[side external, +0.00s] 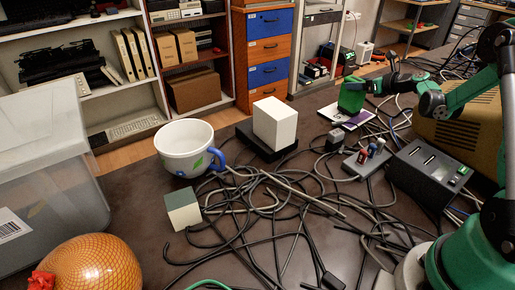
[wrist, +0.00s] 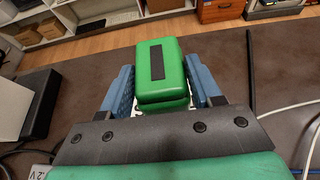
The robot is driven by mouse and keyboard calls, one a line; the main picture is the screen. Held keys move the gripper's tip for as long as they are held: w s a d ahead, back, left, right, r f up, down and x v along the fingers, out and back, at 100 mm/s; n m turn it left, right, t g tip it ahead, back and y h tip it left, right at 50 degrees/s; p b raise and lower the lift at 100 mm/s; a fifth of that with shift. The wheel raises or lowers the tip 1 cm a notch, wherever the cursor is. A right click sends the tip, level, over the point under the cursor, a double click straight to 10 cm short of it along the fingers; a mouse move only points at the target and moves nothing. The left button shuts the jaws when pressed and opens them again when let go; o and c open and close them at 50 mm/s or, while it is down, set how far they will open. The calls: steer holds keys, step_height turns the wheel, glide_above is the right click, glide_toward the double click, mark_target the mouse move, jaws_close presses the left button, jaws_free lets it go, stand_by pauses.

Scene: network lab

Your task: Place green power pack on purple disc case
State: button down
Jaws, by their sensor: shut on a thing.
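The green power pack (side external: 351,94) is upright between the fingers of my gripper (side external: 368,87), at the back right of the table in the side view. It also shows in the wrist view (wrist: 161,68), with a dark strip on its top and a blue finger of my gripper (wrist: 163,88) on each side. The flat disc case (side external: 334,113), white and purple, lies on the table below the pack. The pack's lower end overlaps the case in the side view. I cannot tell whether they touch. The pack hides most of the case in the wrist view.
Tangled cables (side external: 285,200) cover the middle of the table. A dark switch box (side external: 425,170) and a power strip (side external: 366,160) sit in front of the case.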

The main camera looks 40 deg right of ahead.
steer(key=shift+f, duration=0.15)
steer(key=shift+c, duration=0.8)
jaws_free()
